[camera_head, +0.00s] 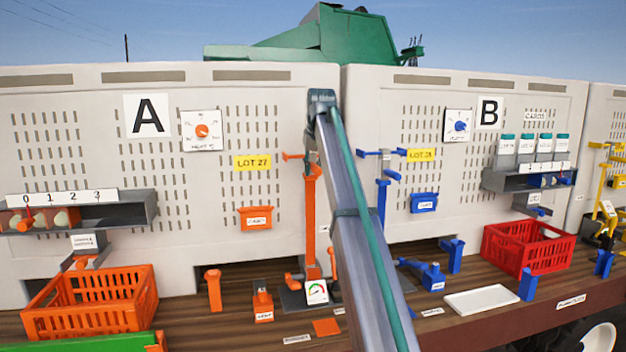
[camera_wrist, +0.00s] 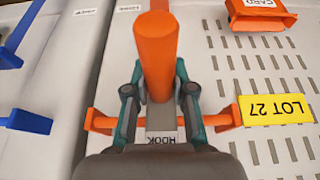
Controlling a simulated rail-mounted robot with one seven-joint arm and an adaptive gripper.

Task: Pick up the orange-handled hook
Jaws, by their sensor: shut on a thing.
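The orange-handled hook fills the middle of the wrist view, its thick orange handle (camera_wrist: 157,55) reaching toward the top edge. A grey part below it carries an upside-down HOOK label (camera_wrist: 162,140). My gripper (camera_wrist: 160,103) is shut on the hook, with one teal-and-grey finger on each side. Orange bracket arms (camera_wrist: 101,121) show left and right behind the fingers; whether the hook still touches them I cannot tell. In the head view, the orange bracket (camera_head: 292,156) is beside my arm, which hides my gripper. An orange upright (camera_head: 311,215) stands below it.
The orange card box (camera_head: 256,218) and yellow LOT 27 sign (camera_head: 252,162) are close by on panel A. Blue bracket (camera_head: 380,153) is on panel B. The wooden deck holds an orange crate (camera_head: 92,308), a red crate (camera_head: 526,258) and a white tray (camera_head: 482,300).

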